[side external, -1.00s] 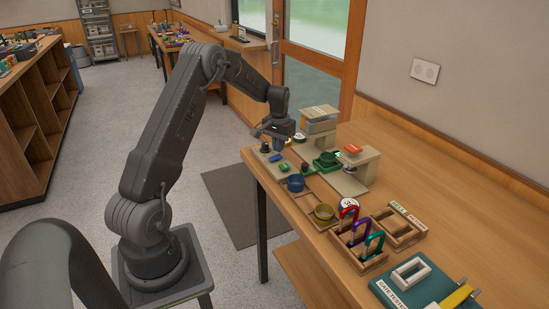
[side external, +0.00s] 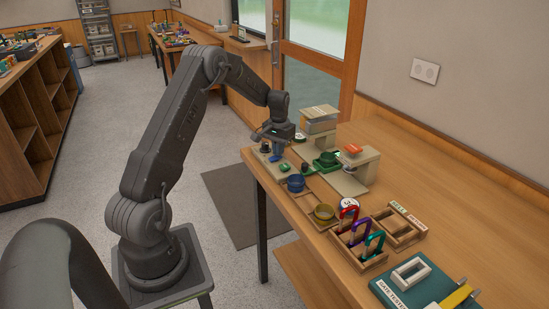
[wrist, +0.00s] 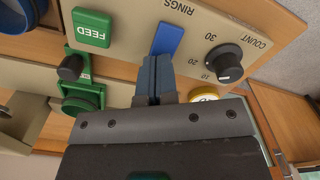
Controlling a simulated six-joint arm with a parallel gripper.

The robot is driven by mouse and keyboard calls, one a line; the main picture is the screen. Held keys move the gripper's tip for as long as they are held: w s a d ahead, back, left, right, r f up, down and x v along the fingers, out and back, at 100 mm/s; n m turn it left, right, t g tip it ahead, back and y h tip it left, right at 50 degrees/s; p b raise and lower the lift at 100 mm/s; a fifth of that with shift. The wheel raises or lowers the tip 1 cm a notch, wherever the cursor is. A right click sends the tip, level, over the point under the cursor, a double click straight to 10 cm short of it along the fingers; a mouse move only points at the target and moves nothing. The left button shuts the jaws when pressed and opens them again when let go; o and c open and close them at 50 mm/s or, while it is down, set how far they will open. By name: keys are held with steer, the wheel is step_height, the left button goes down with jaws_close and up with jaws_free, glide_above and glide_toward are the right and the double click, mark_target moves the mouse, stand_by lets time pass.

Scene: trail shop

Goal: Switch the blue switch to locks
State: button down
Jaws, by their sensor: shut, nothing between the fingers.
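The blue switch (wrist: 169,37) is a flat blue lever on a beige panel (wrist: 130,58) in the wrist view. The word RINGS is printed beside its upper end; the word locks cannot be read here. My gripper (wrist: 154,62) is shut and empty, its fingertips at the lower end of the blue switch. I cannot tell whether they touch it. In the side external view my gripper (side external: 277,150) is low over the panel at the bench's near left corner and hides the switch.
A green FEED button (wrist: 92,28), a dark knob (wrist: 70,67) and a black COUNT dial (wrist: 225,62) flank the switch. A blue cup (side external: 296,183) and a tray of carabiners (side external: 358,244) stand along the bench. The bench's right side is largely clear.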

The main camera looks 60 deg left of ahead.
steer(key=shift+f, duration=0.5)
steer(key=shift+r, duration=3.55)
